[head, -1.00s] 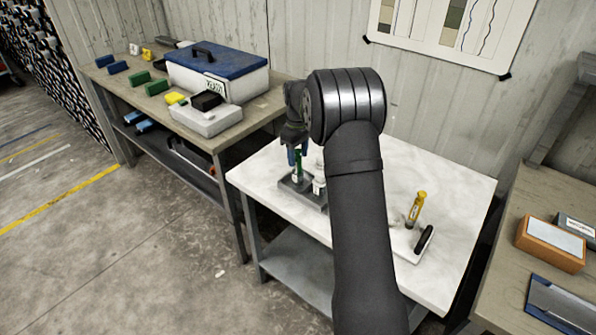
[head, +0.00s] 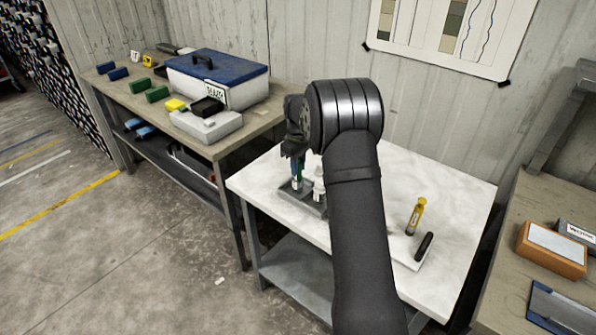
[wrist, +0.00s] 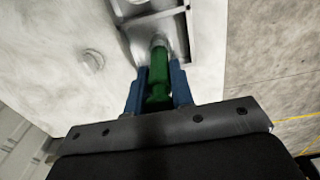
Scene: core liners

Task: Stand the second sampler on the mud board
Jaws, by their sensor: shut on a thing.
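My gripper (head: 296,172) is at the grey rack (head: 286,191) on the white-topped table, mostly behind my own arm in the head view. In the wrist view its blue fingers (wrist: 158,90) are shut on a green sampler (wrist: 159,66). The sampler's lower end is at the rack, which also shows in the wrist view (wrist: 185,35); I cannot tell if it is clear of the slot. A yellow sampler (head: 415,215) stands, leaning slightly in the picture, on the pale mud board (head: 398,243) at the right. My arm hides part of the board.
A white bottle (head: 319,190) stands in the rack beside the green sampler. A black object (head: 424,246) lies on the board's right side. The left bench holds a blue-lidded box (head: 218,82) and coloured blocks. An orange box (head: 551,248) sits on the right bench.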

